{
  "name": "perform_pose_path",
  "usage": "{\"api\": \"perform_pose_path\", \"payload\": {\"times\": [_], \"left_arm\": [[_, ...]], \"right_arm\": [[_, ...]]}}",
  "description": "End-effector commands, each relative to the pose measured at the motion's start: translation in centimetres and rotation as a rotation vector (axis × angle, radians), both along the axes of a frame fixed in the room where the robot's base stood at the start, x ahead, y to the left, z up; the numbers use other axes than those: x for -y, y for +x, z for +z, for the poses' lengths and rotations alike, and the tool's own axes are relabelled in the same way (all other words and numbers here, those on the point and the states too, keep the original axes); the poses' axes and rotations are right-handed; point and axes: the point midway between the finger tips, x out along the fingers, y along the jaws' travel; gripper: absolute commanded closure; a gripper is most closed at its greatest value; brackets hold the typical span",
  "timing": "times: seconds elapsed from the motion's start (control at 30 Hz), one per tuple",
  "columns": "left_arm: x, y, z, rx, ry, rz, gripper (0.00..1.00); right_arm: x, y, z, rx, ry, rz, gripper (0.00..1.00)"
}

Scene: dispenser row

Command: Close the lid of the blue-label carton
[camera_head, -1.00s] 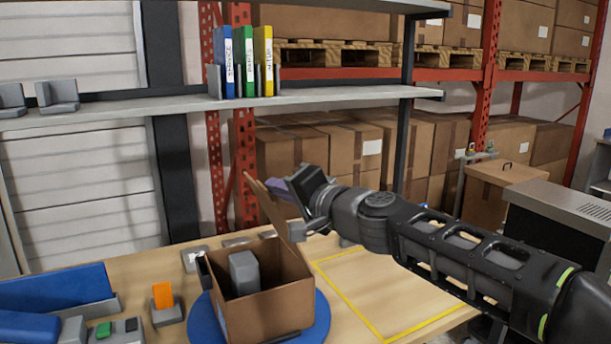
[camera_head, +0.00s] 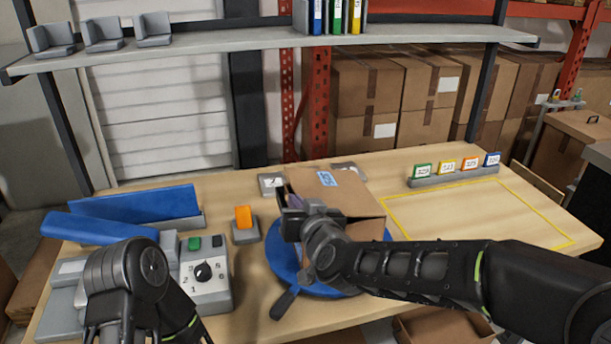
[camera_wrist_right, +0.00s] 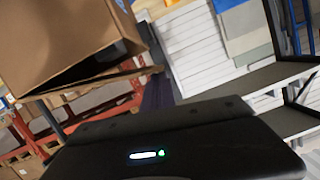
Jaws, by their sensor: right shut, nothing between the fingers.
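The blue-label carton (camera_head: 365,208) stands on a round blue turntable (camera_head: 277,262). Its brown lid (camera_head: 345,190) bears the blue label (camera_head: 327,178) and lies over the top, hiding the inside. In the right wrist view the carton (camera_wrist_right: 60,40) is at upper left, with a dark gap along one edge; I cannot tell whether the lid is fully flat. My right gripper (camera_head: 297,203) is shut and empty at the carton's left side, close to the lid; contact is unclear. My left arm is at the lower left, its fingers out of frame.
A dark lever (camera_head: 285,303) sticks out at the turntable's front. An orange block in a grey holder (camera_head: 245,231) and a grey control box with a dial (camera_head: 205,290) stand left of it. A rack of coloured cards (camera_head: 455,174) is at back right. The yellow-outlined area (camera_head: 475,213) is clear.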

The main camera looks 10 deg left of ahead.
Motion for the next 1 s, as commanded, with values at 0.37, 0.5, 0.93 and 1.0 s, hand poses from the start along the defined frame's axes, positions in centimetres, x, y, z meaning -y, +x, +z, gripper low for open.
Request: {"api": "perform_pose_path", "payload": {"times": [0.37,0.5,0.93,1.0], "left_arm": [[0.0,0.0,-1.5,0.001,0.0,0.0,0.21],[0.0,0.0,-1.7,0.001,0.0,0.0,0.21],[0.0,0.0,-1.7,0.001,0.0,0.0,0.21],[0.0,0.0,-1.6,0.001,0.0,0.0,0.21]], "right_arm": [[-0.8,-0.3,-4.6,0.035,-0.091,0.0,1.0],[-0.8,-0.3,-5.0,0.034,-0.089,-0.001,1.0],[-0.8,-0.4,-5.4,0.027,-0.09,0.001,1.0],[-0.8,-0.4,-5.3,0.026,-0.09,0.002,1.0]]}}
